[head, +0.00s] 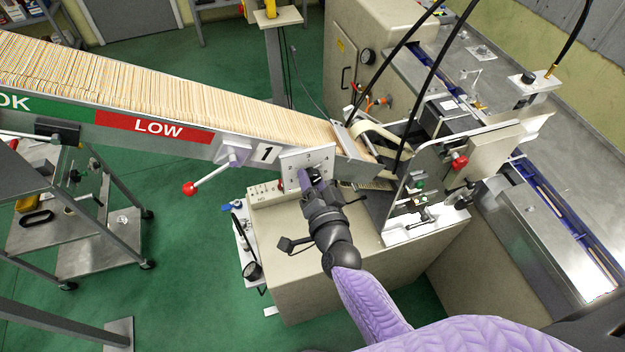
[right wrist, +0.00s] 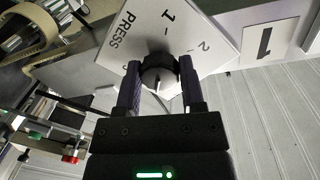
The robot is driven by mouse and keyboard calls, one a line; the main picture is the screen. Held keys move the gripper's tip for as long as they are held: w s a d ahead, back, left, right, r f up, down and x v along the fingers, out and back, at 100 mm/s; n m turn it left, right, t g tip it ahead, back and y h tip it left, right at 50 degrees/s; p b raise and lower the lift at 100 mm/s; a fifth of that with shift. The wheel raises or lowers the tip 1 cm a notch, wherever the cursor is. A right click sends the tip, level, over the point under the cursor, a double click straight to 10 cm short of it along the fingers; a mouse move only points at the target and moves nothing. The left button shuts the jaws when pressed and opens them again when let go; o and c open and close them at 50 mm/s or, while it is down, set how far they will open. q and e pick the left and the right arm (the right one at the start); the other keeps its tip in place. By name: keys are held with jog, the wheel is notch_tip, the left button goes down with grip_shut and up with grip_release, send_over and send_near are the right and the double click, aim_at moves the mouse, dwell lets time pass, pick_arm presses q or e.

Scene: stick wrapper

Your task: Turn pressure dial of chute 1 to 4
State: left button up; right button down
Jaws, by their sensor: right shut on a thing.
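The pressure dial is a dark round knob with a white pointer line, in the right wrist view (right wrist: 158,76). It sits on a white plate (right wrist: 192,22) marked PRESS, 1 and 2; other marks are cut off or hidden there. The plate also shows in the head view (head: 318,155), below the chute beside its "1" label (head: 266,153). My right gripper (head: 308,180) is at the plate. In the right wrist view its two fingers (right wrist: 158,88) are shut on the knob from both sides. My left gripper is not in view.
The chute (head: 180,100), full of sticks, slopes down to the machine. A lever with a red ball (head: 190,188) sticks out left of the plate. A beige control box (head: 268,192) is just below. A cart (head: 70,215) stands at left.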

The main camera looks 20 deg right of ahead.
jog(key=shift+c, duration=1)
grip_release()
jog(key=shift+s, duration=0.1)
jog(key=s, duration=0.9)
jog(key=shift+s+r, duration=0.3)
jog(key=shift+s, duration=0.05)
